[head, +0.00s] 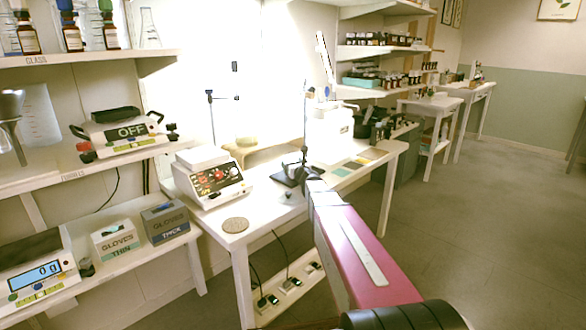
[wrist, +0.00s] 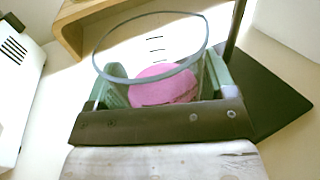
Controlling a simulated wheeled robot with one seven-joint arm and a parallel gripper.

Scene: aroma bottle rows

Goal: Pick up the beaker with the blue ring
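The clear glass beaker with a blue ring (wrist: 150,14) around its rim is in the middle of the wrist view, with dark marks on its wall. A round pink patch shows in or through its lower part; I cannot tell which. My gripper (wrist: 165,85) has its green fingers on either side of the beaker, close to its wall. Whether they press on the glass is not clear. The dark gripper body hides the beaker's lower part. In the head view my gripper (head: 300,177) is over the white table, by the stand; the beaker is too small to make out surely there.
A stand with a dark base (wrist: 265,100) and upright rod is right of the beaker. A wooden piece (wrist: 75,30) is behind it. A white device with a red knob (head: 213,178) stands left on the table (head: 262,222). A round cork-coloured disc (head: 235,225) lies near the front edge.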

